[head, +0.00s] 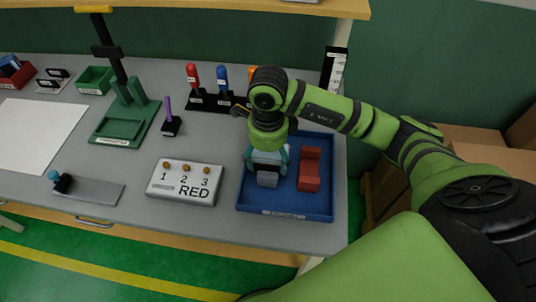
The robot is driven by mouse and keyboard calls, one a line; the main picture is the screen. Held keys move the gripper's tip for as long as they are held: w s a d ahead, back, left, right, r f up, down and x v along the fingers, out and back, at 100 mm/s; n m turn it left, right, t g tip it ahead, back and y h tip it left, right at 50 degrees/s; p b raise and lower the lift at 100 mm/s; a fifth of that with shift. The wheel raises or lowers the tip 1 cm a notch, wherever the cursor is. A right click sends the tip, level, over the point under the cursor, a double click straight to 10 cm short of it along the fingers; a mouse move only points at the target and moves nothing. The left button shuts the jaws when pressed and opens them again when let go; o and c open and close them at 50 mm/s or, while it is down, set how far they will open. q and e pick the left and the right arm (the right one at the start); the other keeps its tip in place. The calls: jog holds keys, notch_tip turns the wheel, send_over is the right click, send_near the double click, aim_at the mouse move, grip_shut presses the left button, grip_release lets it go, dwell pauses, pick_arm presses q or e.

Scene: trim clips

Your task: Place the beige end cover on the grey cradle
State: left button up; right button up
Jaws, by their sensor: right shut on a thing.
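My right gripper (267,160) reaches down into the blue tray (285,212) on the right of the bench. It is shut on a pale greyish block (267,179), low in the tray; I cannot tell whether the block touches the floor. No clearly beige piece shows, so I cannot tell whether this block is the end cover. A flat grey plate (100,192) with a black clamp and a blue knob lies at the front left; I cannot tell whether it is the cradle. My left gripper is not in view.
A red stepped part (310,169) lies in the tray, right of my gripper. A grey box (185,182) marked RED stands left of it. A green fixture (124,118), a purple-handled tool (170,118) and a rack of coloured handles (208,101) stand behind. A white sheet (38,132) lies left.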

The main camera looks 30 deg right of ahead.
aim_at(268, 154)
jog(key=o, duration=1.4)
jog(key=shift+c, duration=0.2)
jog(key=shift+r+p, duration=0.25)
jog(key=shift+p, duration=0.05)
notch_tip(268, 154, up, 4)
jog(key=shift+w+r+b, duration=0.1)
jog(key=shift+r+b, duration=0.15)
jog(key=shift+b, duration=0.75)
notch_tip(268, 154, up, 6)
jog(key=shift+f, duration=0.15)
jog(key=shift+r, duration=0.75)
